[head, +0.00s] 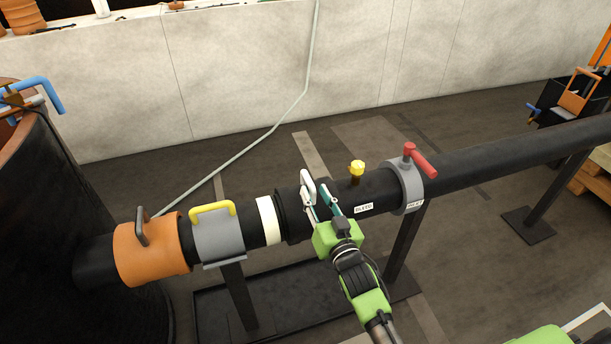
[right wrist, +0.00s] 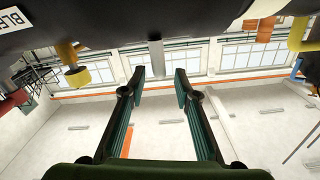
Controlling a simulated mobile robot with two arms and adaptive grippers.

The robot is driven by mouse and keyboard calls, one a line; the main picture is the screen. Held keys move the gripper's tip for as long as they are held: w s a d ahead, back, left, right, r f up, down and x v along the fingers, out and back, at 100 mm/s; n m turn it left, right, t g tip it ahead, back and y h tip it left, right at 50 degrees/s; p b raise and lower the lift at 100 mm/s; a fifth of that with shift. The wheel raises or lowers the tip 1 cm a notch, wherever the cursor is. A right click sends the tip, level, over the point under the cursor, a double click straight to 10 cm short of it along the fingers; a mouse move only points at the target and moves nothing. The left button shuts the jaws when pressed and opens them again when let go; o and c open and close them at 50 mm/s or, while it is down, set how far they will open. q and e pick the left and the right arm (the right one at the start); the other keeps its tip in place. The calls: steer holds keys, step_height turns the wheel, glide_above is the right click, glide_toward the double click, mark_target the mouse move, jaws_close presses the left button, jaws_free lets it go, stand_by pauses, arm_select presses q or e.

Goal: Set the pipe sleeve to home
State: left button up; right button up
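The black pipe (head: 465,165) crosses the head view from lower left to upper right. A black sleeve section (head: 287,212) with a pale grey loop handle (head: 307,187) sits around it mid-picture. My right gripper (head: 318,203) reaches up to this handle from the front. In the right wrist view its two fingers (right wrist: 160,74) are apart. A narrow grey bar (right wrist: 156,60), apparently the handle seen edge-on, shows between or just beyond the tips, with gaps beside it. I cannot tell which sleeve the task names.
Left of the handle are a cream band (head: 268,221), a grey collar (head: 219,237) with yellow handle and an orange collar (head: 150,250). Right are a yellow knob (head: 357,170) and a grey clamp (head: 406,186) with red lever. A dark tank (head: 60,220) stands left.

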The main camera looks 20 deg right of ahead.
mark_target(305, 172)
steer(key=w, duration=0.7)
steer(key=shift+w+a, duration=0.1)
steer(key=shift+w, duration=0.25)
